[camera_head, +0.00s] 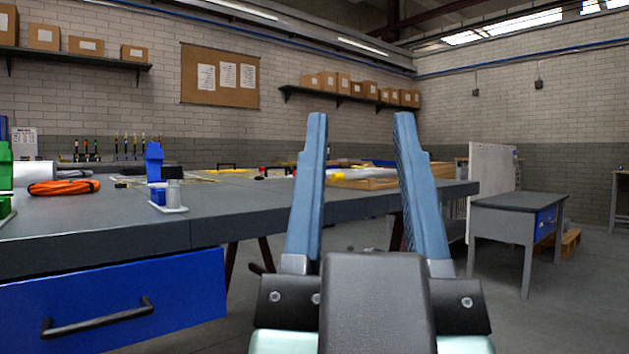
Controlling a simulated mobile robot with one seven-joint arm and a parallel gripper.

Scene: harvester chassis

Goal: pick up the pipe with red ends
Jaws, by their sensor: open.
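My gripper (360,118) is open and empty, its two blue fingers pointing up in front of the camera. No pipe with red ends can be made out for certain. A small red thing (262,171) lies towards the far side of the grey workbench (240,202), left of my left finger. It may be a pipe end, but it is too small to tell. My left finger hides part of the bench behind it. My gripper is in front of the bench's right part, apart from it.
An orange cable coil (64,187), a blue-and-grey fixture (168,194) and a wooden tray (376,183) are on the bench. A blue drawer (115,300) faces me. A smaller table (517,203) stands right, with open floor before it.

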